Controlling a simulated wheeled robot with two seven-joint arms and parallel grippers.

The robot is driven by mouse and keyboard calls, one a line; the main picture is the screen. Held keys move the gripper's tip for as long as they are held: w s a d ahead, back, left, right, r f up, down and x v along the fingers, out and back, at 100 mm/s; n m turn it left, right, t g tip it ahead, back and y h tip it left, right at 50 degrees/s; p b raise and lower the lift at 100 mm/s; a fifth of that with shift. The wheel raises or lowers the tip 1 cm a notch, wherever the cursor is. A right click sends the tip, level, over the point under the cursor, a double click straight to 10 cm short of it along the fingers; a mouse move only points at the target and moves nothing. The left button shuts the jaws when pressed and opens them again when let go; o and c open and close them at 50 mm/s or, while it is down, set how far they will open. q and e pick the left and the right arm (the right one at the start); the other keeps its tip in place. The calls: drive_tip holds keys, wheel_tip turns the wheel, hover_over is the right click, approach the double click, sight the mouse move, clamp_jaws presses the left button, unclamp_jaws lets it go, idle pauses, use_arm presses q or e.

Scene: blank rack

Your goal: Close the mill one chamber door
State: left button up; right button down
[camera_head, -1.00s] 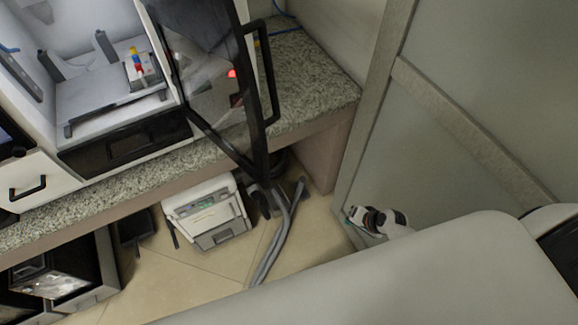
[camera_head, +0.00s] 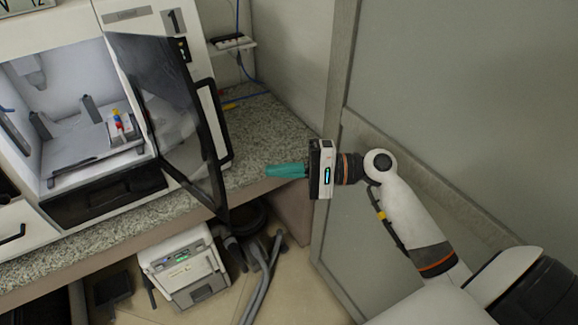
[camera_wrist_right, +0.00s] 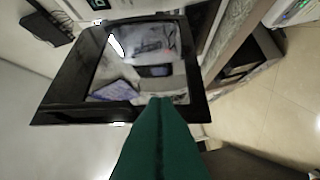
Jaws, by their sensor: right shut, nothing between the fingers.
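The mill one chamber door (camera_head: 176,120) is a black-framed glass panel with a long vertical handle (camera_head: 215,125). It stands swung open to the right of the white machine's chamber (camera_head: 75,95). My right gripper (camera_head: 270,171) has teal fingers, which are shut and empty. It is to the right of the door and apart from it in the head view, in front of the counter edge. In the right wrist view the door (camera_wrist_right: 70,95) lies beyond the teal fingers (camera_wrist_right: 160,105). My left gripper is not in view.
A speckled granite counter (camera_head: 250,125) carries the machine. A white and grey unit (camera_head: 185,268) and grey hoses (camera_head: 262,270) are on the floor below. A grey wall panel (camera_head: 450,110) stands close to my right arm.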

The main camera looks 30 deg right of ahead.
drive_tip(key=w+a+p, duration=0.1)
drive_tip(key=a+p, duration=0.2)
drive_tip(key=a, duration=0.5)
drive_tip(key=shift+w+a+r+p, duration=0.25)
drive_tip(key=shift+a+r+p, duration=0.05)
drive_tip(key=shift+p, duration=0.1)
